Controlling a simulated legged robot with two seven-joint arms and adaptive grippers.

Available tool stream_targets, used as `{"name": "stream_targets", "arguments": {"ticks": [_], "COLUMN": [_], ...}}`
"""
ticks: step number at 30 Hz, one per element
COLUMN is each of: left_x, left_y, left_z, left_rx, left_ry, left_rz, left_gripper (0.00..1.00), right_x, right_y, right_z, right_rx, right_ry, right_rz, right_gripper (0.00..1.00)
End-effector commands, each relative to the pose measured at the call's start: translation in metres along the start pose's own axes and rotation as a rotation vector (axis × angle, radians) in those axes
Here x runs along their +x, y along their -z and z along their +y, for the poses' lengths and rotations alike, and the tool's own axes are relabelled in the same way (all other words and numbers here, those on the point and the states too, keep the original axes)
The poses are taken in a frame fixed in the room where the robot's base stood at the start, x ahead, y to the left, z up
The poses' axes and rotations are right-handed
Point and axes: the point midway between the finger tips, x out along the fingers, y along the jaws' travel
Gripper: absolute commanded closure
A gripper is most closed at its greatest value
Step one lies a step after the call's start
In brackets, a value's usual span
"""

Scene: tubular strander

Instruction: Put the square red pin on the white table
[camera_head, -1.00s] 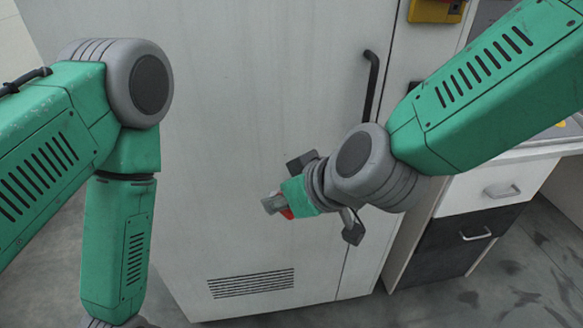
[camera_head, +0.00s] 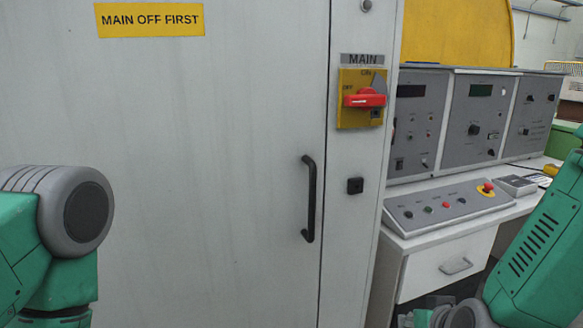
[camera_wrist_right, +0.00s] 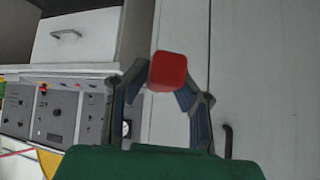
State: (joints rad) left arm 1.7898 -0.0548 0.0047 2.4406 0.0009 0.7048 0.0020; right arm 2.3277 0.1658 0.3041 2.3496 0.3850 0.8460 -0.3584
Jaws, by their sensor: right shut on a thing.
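The square red pin (camera_wrist_right: 167,71) shows in the right wrist view between the fingers of my right gripper (camera_wrist_right: 160,88). The gripper is shut on it, and its red square end faces the camera. In the head view my right gripper (camera_head: 420,316) only peeks in at the bottom edge, below the drawer front, and the pin is not visible there. A white table (camera_head: 455,231) with a control desk on it stands at the right of the head view. My left gripper is out of view; only part of the left arm shows.
A tall grey cabinet with a black door handle (camera_head: 309,198) fills the left and middle. A red rotary switch (camera_head: 366,98) sits on its right side. The table carries a sloped button panel (camera_head: 440,206) and upright instrument boxes (camera_head: 470,115), leaving little bare top.

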Motion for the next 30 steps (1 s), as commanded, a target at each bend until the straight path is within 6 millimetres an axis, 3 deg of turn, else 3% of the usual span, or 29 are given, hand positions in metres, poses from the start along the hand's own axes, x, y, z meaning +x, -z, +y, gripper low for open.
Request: {"name": "stream_targets", "arguments": {"ticks": [8,20,25,30], "left_x": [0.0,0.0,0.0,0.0], "left_y": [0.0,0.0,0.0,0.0], "left_z": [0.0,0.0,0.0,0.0], "left_rx": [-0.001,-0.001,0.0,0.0], "left_ry": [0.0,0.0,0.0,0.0], "left_rz": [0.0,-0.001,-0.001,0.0], "left_gripper": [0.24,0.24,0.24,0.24], "right_x": [-0.044,-0.046,-0.052,-0.062], "right_y": [-0.015,-0.015,-0.01,-0.002], "right_z": [0.007,0.005,-0.02,-0.065], "right_rx": [0.012,0.004,-0.073,-0.212], "right_ry": [-0.015,-0.005,0.071,0.211], "right_rz": [0.005,0.003,-0.001,-0.013], "right_gripper": [1.0,1.0,1.0,1.0]}}
